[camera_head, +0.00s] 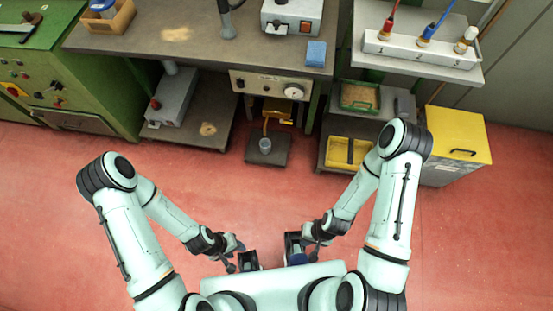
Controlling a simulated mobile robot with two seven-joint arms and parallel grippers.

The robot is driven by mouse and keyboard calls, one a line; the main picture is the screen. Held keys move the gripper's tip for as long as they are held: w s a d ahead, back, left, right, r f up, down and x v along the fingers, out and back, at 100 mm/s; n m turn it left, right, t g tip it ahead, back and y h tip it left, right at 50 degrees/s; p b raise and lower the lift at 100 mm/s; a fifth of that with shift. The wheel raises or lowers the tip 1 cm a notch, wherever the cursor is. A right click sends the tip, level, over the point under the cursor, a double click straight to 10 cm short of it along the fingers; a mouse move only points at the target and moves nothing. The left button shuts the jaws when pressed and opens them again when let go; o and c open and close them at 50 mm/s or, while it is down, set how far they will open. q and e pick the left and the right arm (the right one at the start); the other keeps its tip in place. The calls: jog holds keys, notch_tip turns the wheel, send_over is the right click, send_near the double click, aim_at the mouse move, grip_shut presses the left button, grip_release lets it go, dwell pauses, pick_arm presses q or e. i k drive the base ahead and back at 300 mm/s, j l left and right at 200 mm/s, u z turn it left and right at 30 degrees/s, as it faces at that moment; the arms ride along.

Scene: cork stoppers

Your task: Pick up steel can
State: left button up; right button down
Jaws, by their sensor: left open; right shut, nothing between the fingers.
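A small grey can (265,145), seemingly the steel can, stands upright on a dark low platform (256,158) under the workbench. It is small in the picture, and its contents are unclear. My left gripper (231,262) is open, low in front of my body and well apart from the can. My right gripper (311,252) is shut and empty, also close to my body and apart from the can. The fingers of both are small and partly merged with the dark parts around them.
The workbench (130,40) spans the back, with a control panel (270,86) above the can. A low shelf (190,133) stands left of the can. A yellow tray (346,152) and a yellow cabinet (457,135) are at right. The red floor between is clear.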

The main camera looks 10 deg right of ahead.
aim_at(265, 143)
jog(key=k, duration=0.15)
jog(key=i+j+z, duration=0.1)
jog(key=i+j, duration=0.3)
jog(key=i+j+z, duration=0.1)
jog(key=i+j, duration=0.7)
jog(key=j, duration=0.2)
jog(key=i+j+z, duration=0.15)
jog(key=i+j, duration=0.2)
jog(key=j, duration=0.1)
